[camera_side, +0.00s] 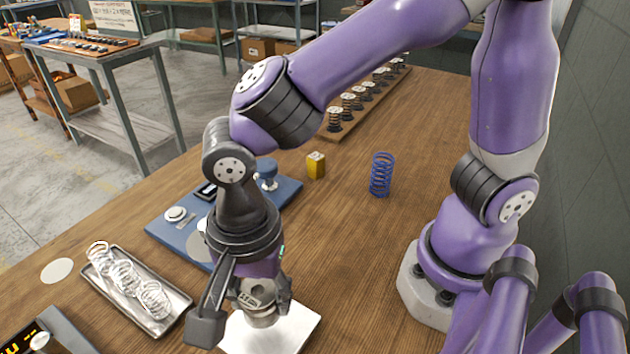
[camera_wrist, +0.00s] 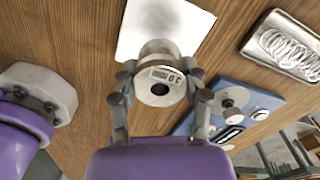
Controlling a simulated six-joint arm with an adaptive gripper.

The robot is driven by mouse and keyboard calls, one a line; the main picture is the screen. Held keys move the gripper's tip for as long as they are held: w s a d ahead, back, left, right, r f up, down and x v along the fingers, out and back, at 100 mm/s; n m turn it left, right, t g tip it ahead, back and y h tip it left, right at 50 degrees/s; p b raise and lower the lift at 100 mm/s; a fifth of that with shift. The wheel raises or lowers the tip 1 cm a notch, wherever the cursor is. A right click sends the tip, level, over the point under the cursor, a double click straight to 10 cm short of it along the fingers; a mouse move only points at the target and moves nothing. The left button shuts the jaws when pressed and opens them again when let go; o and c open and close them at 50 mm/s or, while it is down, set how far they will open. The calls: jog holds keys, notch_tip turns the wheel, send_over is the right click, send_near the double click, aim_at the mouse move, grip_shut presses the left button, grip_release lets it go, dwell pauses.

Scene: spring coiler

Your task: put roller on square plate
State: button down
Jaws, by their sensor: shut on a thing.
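The roller (camera_side: 262,320) is a short grey metal cylinder with flanges, a central hole and a printed label. My gripper (camera_side: 264,298) is shut on it; in the wrist view the fingers grip the roller (camera_wrist: 161,93) from both sides. The square plate (camera_side: 302,327) is a white sheet on the wooden table below the roller, partly hidden by it and my gripper. The square plate (camera_wrist: 190,22) also shows in the wrist view, just beyond the roller. The roller overlaps the plate in the side view; I cannot tell whether they touch.
A metal tray (camera_side: 180,322) of springs lies to the left. A blue board (camera_side: 285,190) with fittings is behind my gripper. A yellow block (camera_side: 316,165) and upright blue spring (camera_side: 381,175) stand further back. A device with a display (camera_side: 45,335) sits at lower left.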

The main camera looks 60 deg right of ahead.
aim_at(263, 315)
jog(key=shift+f, duration=2.2)
jog(key=shift+f, duration=0.1)
jog(key=shift+c, duration=1.6)
grip_release()
notch_tip(263, 315, up, 12)
jog(key=d+r+n+t, duration=0.2)
jog(key=d+n+t, duration=0.3)
jog(key=d+n, duration=0.8)
jog(key=d, duration=0.6)
jog(key=shift+w+r+t, duration=0.3)
jog(key=shift+w+r, duration=0.05)
jog(key=shift+w, duration=0.05)
